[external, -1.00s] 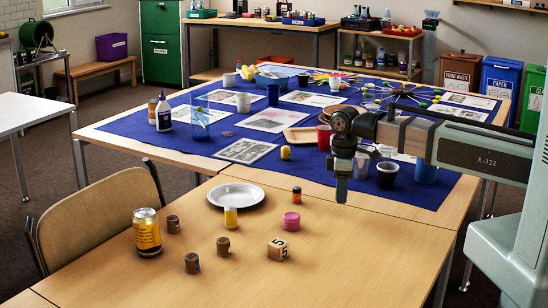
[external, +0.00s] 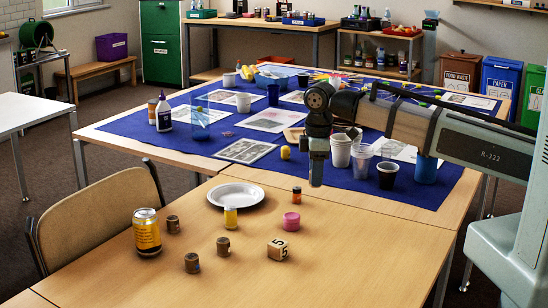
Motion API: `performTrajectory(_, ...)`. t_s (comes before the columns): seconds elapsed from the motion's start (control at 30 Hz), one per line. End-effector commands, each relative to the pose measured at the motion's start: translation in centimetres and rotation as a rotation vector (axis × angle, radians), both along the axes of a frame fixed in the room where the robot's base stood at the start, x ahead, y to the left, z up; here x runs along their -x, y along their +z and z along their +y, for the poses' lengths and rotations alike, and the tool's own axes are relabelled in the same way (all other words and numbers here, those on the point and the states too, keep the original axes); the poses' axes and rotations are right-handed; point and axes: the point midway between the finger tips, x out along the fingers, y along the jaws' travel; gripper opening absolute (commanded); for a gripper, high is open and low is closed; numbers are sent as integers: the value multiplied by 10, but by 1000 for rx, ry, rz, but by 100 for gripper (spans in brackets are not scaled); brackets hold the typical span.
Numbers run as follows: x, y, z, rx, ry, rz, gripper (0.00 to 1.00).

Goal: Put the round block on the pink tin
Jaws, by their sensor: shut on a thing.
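The pink tin (external: 291,222) is a short, round pink container standing upright on the near wooden table. My gripper (external: 316,183) hangs pointing down above and to the right of it in the picture, apart from it. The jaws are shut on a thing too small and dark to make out. I cannot tell which object is the round block. Several small brown cylinders stand on the table, one at the back left (external: 173,224), one in the middle (external: 223,246) and one in front (external: 192,263). The wooden block (external: 278,249) marked 5 is a cube.
A yellow can (external: 147,232), a small yellow cylinder (external: 231,217), a white plate (external: 236,195) and an orange-labelled dark jar (external: 297,196) stand around. Cups (external: 387,177) crowd the blue cloth behind my gripper. The near table's right side is clear.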

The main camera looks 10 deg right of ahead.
Motion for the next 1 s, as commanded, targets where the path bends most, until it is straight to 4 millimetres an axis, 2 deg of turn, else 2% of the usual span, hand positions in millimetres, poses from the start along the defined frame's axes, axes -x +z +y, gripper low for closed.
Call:
performTrajectory(0.03, 1, 5, 20, -2, 21, -2, 6)
performTrajectory(0.1, 3, 12, 40, -4, 34, -3, 6)
performTrajectory(0.23, -7, 21, 63, 1, 3, 4, 6)
performTrajectory(0.53, -6, 14, 61, 19, -96, 21, 6)
performTrajectory(0.9, -5, -37, 60, 19, -97, 21, 6)
performTrajectory(1.0, -6, -43, 61, 19, -97, 20, 6)
